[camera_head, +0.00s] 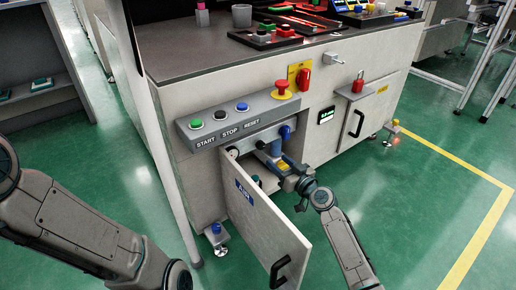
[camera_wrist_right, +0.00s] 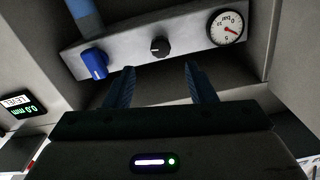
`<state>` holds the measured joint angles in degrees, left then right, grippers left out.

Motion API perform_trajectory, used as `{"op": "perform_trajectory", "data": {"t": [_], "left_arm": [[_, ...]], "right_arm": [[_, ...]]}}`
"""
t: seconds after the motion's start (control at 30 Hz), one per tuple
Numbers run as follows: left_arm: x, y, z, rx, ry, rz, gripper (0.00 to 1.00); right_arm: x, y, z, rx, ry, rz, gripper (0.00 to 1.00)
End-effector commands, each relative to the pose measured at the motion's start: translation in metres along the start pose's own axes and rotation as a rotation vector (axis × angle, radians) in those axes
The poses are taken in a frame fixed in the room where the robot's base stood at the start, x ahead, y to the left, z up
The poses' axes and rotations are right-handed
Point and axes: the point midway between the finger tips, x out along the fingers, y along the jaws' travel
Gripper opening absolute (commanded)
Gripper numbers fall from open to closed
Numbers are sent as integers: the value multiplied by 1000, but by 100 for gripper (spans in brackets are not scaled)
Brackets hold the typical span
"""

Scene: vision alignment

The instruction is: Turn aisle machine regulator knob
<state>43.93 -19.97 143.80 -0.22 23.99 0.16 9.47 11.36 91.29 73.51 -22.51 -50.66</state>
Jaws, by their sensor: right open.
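The black regulator knob (camera_wrist_right: 160,47) sits on a pale panel in the right wrist view, between a blue knob (camera_wrist_right: 95,63) and a round pressure gauge (camera_wrist_right: 226,27). My right gripper (camera_wrist_right: 159,72) is open, its two fingers apart and nothing between them. The fingertips point at the panel on either side of the black knob's line, apart from it.
The compartment door (camera_head: 262,222) stands open to the front left of my right gripper. Start, stop and reset buttons (camera_head: 219,115) and a red emergency button (camera_head: 282,86) sit above. A closed door with a black handle (camera_head: 359,123) is to the right. Green floor lies clear.

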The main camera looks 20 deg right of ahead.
Motion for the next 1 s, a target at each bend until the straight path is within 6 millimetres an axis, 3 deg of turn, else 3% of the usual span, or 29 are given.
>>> {"op": "perform_trajectory", "data": {"t": [0.3, 0.5, 0.9, 0.93, 1.0], "left_arm": [[-3, -1, -7, -15, 7, -11, 22], [-8, -2, -8, -15, -4, -11, 22], [-8, -2, -7, -14, -10, -11, 22], [-8, -2, -7, -14, -10, -11, 22], [-8, -2, -7, -14, -10, -11, 22]], "right_arm": [[61, -1, 0, 3, 5, -1, 50], [87, -1, -1, 1, 4, 0, 50], [96, -1, -2, 0, 3, 1, 50], [96, -1, -2, 0, 4, 1, 48], [95, -1, -2, 0, 4, 1, 34]]}}
